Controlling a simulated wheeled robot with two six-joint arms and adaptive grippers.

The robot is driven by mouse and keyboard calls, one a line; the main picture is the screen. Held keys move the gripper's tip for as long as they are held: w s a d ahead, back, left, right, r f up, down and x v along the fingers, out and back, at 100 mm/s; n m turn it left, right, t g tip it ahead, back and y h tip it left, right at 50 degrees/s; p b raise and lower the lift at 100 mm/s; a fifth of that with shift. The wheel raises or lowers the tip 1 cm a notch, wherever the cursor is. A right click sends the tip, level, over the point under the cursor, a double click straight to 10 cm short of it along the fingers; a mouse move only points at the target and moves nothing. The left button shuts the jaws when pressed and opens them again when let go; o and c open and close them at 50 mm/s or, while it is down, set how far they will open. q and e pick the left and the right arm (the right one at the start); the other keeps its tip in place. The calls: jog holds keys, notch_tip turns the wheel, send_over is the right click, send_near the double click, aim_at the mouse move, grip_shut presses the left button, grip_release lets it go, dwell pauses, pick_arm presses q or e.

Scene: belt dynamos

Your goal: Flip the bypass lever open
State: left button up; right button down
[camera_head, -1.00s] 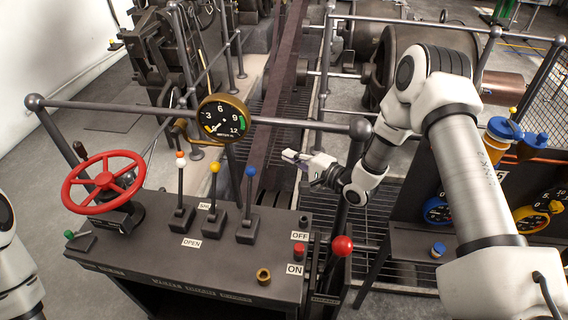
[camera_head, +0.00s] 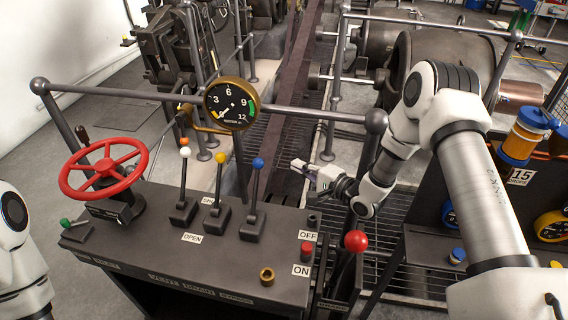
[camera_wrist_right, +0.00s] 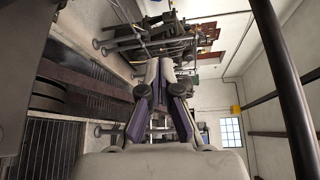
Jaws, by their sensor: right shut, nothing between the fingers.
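A dark console (camera_head: 135,255) carries three upright levers: one with a white and orange top (camera_head: 184,152), one with a yellow knob (camera_head: 220,158) and one with a blue knob (camera_head: 258,162). An OPEN label (camera_head: 192,238) lies in front of them; another label behind is partly hidden. My left gripper is out of view; part of my left arm shows.
A red handwheel (camera_head: 103,168) stands at the console's left, and a brass gauge (camera_head: 230,105) hangs on a rail behind the levers. A red ball knob (camera_head: 356,241) rises at the right. A red button (camera_head: 307,250) sits by the ON label.

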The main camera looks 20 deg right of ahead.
pick_arm(q)
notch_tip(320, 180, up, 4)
jog(key=p, duration=0.4)
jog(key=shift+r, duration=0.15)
pick_arm(e)
jog(key=w+a, duration=0.5)
jog(key=a, duration=0.2)
jog(key=shift+w, duration=0.15)
jog(key=shift+w+d+f, duration=0.1)
jog(key=shift+w+f, duration=0.05)
